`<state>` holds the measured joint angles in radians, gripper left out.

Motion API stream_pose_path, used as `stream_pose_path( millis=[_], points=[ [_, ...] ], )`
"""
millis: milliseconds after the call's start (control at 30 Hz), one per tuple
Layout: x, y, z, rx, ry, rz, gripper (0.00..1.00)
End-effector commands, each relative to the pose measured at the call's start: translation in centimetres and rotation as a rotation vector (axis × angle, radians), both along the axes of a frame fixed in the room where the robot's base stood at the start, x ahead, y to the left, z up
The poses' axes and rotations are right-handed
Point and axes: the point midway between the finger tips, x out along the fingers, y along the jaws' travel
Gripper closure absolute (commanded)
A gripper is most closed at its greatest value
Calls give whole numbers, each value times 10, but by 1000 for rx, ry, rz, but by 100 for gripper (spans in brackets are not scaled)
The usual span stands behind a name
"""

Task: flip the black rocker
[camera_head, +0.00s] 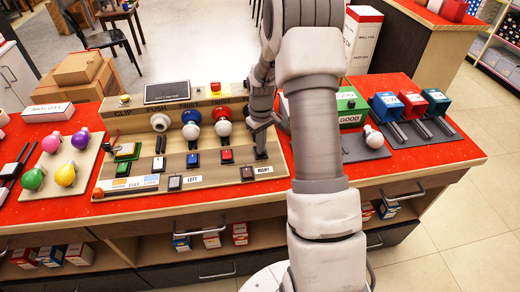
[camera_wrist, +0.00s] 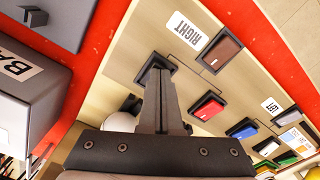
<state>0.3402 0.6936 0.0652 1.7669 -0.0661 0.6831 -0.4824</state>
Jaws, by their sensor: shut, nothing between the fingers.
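The wooden switch panel (camera_head: 210,178) lies on the red counter, with a row of coloured rockers. A black rocker (camera_wrist: 152,62) at the row's right end, near the RIGHT label, shows past my fingertips in the wrist view; they cover part of it. My gripper (camera_wrist: 157,78) is shut and empty, its tips at or just above this rocker; contact is unclear.
A red rocker (camera_head: 226,156) and blue rocker (camera_head: 193,159) sit left of my gripper. A brown rocker (camera_wrist: 223,51) is by the RIGHT label. White bulbs (camera_head: 223,128) stand behind the row. A green box (camera_head: 350,108) stands to the right.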

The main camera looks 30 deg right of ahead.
Motion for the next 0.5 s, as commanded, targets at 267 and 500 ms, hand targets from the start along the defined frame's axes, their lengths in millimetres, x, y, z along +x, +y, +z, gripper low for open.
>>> stream_pose_path(
  millis=[267, 500],
  points=[
    [0, 0, -5, 0, 0, 0, 100],
    [0, 0, -5, 0, 0, 0, 100]
  ],
)
